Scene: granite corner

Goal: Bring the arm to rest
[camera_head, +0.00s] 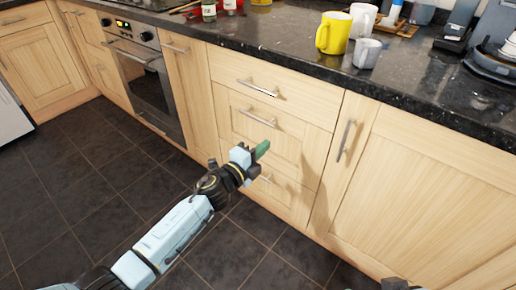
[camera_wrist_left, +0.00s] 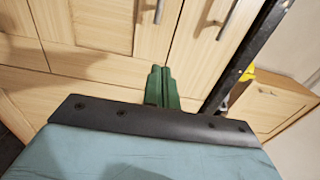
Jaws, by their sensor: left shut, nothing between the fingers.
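My left arm comes in from the lower left in the head view, and my left gripper (camera_head: 262,150) is in front of the wooden drawer fronts (camera_head: 262,135), below the counter. Its green fingers are together with nothing between them. In the left wrist view the green fingers (camera_wrist_left: 162,88) also show side by side, pointing at the wooden fronts. I cannot tell the exact gap between the fingertips and the drawers. A small dark piece at the bottom edge of the head view may be part of my right arm; its gripper does not show.
The dark granite counter (camera_head: 290,45) holds a yellow mug (camera_head: 332,34), a grey cup (camera_head: 367,53) and a white mug (camera_head: 362,18). A dark appliance (camera_head: 494,50) stands at the right. The oven (camera_head: 146,68) is at the left. Metal handles (camera_head: 345,140) stick out from the fronts. The tiled floor (camera_head: 80,190) is clear.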

